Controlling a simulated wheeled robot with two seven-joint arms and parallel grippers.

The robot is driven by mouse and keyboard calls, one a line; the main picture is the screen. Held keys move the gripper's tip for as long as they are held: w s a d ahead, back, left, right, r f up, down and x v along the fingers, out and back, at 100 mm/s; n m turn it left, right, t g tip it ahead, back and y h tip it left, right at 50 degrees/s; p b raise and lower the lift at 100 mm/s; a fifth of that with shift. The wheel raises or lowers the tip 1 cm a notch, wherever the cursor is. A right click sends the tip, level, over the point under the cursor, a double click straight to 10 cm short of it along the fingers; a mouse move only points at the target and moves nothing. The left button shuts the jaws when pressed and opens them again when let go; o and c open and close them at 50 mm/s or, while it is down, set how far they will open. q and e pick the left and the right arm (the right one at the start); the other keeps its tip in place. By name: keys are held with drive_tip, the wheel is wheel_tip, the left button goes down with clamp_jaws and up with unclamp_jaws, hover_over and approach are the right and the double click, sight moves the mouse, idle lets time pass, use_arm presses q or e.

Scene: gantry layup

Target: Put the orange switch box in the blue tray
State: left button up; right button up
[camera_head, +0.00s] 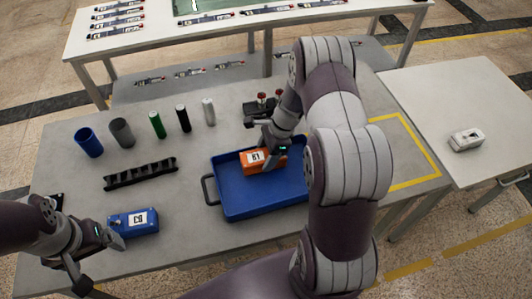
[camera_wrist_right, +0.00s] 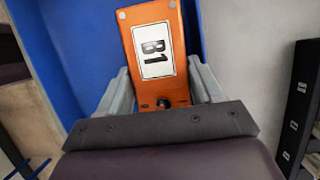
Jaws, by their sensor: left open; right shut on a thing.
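The orange switch box (camera_head: 252,160) carries a white label reading B1. It is over or in the blue tray (camera_head: 238,204), near the tray's far side; I cannot tell whether it touches the tray floor. My right gripper (camera_head: 272,160) is shut on the box. In the right wrist view the orange box (camera_wrist_right: 178,74) sits between the two fingers (camera_wrist_right: 162,92), with blue tray surface (camera_wrist_right: 62,50) beside it. The arm hides the tray's right part. My left gripper (camera_head: 98,262) is open and empty, near a blue switch box (camera_head: 134,222) at the table's front left.
A black rack (camera_head: 140,173) lies left of the tray. Several upright cylinders, including a blue one (camera_head: 88,142) and a green one (camera_head: 157,125), stand behind it. Dark parts with red tops (camera_head: 262,100) stand behind the tray. A white device (camera_head: 466,139) lies on the right table.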

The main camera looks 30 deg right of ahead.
drive_tip(key=shift+f+b, duration=0.4)
drive_tip(key=shift+f, duration=0.15)
drive_tip(key=o, duration=1.2)
drive_tip(key=shift+o, duration=0.2)
